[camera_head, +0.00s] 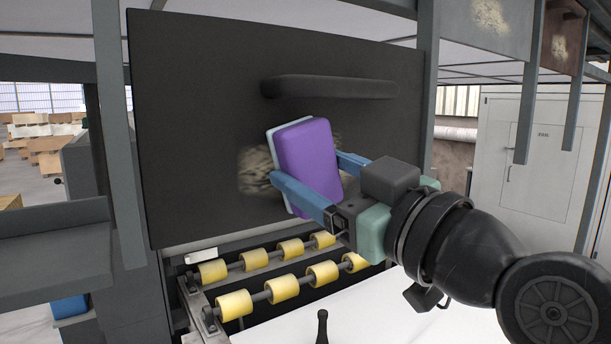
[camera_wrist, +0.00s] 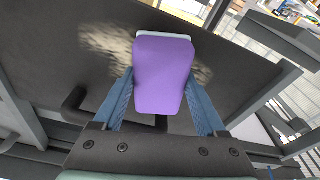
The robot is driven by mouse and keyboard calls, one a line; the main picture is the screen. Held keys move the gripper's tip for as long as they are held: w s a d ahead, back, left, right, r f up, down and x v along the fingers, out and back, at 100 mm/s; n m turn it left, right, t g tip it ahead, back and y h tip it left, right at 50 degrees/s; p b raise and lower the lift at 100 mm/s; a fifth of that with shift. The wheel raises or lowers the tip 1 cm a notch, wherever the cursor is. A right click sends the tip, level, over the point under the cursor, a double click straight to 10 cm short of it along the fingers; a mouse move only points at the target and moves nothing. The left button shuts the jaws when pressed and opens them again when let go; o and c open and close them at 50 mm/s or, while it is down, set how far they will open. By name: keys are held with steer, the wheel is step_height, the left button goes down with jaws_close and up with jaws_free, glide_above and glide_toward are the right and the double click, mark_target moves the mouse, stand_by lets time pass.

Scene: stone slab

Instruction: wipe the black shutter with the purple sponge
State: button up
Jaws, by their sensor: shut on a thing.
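The black shutter (camera_head: 195,95) is an upright dark panel with a black bar handle (camera_head: 330,87) across its upper part. A pale dirty smudge (camera_head: 257,172) lies on it, partly hidden behind the sponge; it also shows in the wrist view (camera_wrist: 105,42). The purple sponge (camera_head: 308,160) has a light blue-green backing on the side facing the shutter. My gripper (camera_head: 312,175) is shut on the sponge, with a blue finger on each side, and holds it in front of the smudge. The sponge also shows in the wrist view (camera_wrist: 162,75). I cannot tell whether it touches the shutter.
Yellow rollers (camera_head: 283,288) on dark shafts lie below the shutter. A grey post (camera_head: 118,135) stands at its left edge and another (camera_head: 428,90) at its right. Other stained panels (camera_head: 490,25) hang at the upper right. A white surface (camera_head: 390,310) lies below my arm.

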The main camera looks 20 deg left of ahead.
mark_target(244, 169)
steer(key=w+d+b, duration=0.1)
steer(key=w+d, duration=0.5)
steer(key=w, duration=0.1)
steer(key=shift+w, duration=0.35)
stand_by(0.6)
steer(key=shift+a, duration=0.1)
steer(key=shift+s+a+b, duration=1)
steer(key=shift+s+a, duration=0.65)
steer(key=shift+s, duration=0.5)
steer(key=shift+s+a+b, duration=1.05)
steer(key=shift+s+a, duration=0.6)
steer(key=shift+s, duration=0.45)
steer(key=shift+s+a+b, duration=1)
steer(key=shift+s+a, duration=0.65)
steer(key=shift+s, duration=0.5)
steer(key=v, duration=0.6)
steer(key=shift+r, duration=0.4)
